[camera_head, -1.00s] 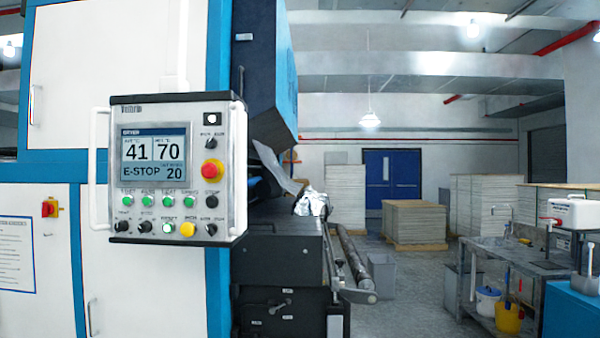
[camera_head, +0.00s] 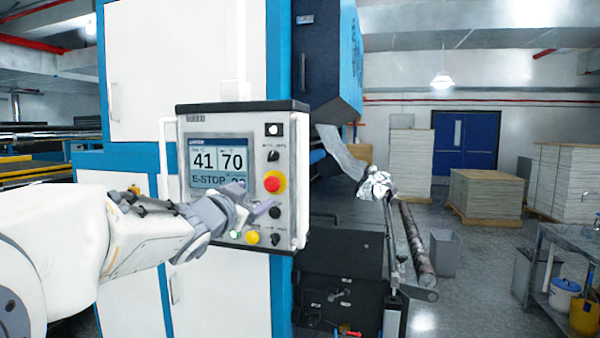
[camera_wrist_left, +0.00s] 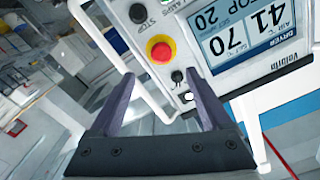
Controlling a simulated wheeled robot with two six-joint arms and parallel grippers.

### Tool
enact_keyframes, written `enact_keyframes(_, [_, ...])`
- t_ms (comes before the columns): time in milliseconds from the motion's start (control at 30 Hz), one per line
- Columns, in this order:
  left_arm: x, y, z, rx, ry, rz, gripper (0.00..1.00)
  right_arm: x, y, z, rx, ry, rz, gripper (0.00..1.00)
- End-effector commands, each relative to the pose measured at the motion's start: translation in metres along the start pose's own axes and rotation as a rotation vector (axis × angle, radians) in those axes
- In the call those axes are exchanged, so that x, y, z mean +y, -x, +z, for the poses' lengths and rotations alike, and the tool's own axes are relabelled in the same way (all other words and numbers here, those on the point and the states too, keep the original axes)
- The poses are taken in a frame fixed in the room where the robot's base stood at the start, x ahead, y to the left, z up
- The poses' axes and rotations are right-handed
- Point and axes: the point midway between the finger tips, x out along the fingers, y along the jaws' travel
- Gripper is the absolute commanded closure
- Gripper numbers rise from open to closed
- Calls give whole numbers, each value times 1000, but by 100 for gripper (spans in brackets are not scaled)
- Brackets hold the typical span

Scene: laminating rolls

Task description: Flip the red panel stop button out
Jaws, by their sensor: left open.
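The red stop button (camera_head: 274,182) sits on a yellow collar on the right side of the white control panel (camera_head: 285,222). It also shows in the left wrist view (camera_wrist_left: 160,50), where the panel appears turned over. My left gripper (camera_head: 257,203) is open and empty in front of the panel's lower part, just below the button in the head view. In the wrist view my left gripper's fingers (camera_wrist_left: 158,76) stand apart, with the button beyond and between their tips. They look clear of it. The panel screen (camera_head: 218,160) reads 41, 70 and E-STOP, partly hidden by my gripper. My right gripper is out of view.
Other knobs and a yellow button (camera_head: 252,238) lie close around the gripper. A white handle (camera_head: 168,145) stands at the panel's left edge. The machine's roller section (camera_head: 340,250) is to the right, with pallet stacks (camera_head: 486,193) behind.

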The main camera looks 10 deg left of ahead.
Motion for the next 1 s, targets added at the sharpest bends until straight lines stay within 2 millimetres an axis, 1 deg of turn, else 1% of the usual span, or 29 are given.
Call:
enact_keyframes(33, [-4,-3,-2,7,-4,-2,18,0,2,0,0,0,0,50])
enact_keyframes(167, [-3,-20,-2,9,-5,1,18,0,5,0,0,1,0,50])
enact_keyframes(400, [-4,-65,-4,7,-4,1,18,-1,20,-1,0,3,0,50])
enact_keyframes(500, [-3,-82,-4,7,-5,1,18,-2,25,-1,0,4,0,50])
enact_keyframes(600, [-4,-93,-4,8,-5,0,18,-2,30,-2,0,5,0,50])
enact_keyframes(767, [-3,-102,-3,9,-6,-1,18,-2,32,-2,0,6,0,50])
enact_keyframes(1000, [-3,-103,-2,8,-6,-1,18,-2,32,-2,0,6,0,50])
